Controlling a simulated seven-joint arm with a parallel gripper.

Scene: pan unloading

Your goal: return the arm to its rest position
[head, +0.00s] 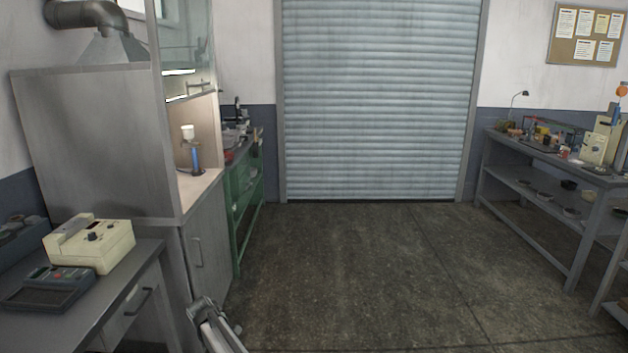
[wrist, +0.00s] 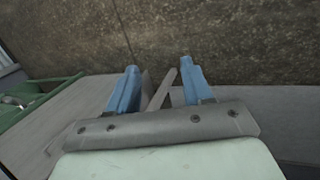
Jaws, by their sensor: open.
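My gripper (wrist: 157,82) shows in the wrist view with its two blue fingers spread apart. Nothing is held between the fingers. Behind them are the dark floor and the grey cabinet side with a handle-like bar. In the head view, a grey and white part of my arm shows at the bottom, left of centre, in front of the grey cabinet (head: 203,262). The gripper's fingers cannot be made out in the head view. No pan shows clearly in either view.
A grey bench with a cream device (head: 90,243) and a dark keypad box (head: 48,287) stands at left. A green workbench (head: 245,190) is behind the cabinet. A shelf table (head: 545,190) stands at right. The middle floor (head: 350,265) is clear up to the roller door (head: 378,100).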

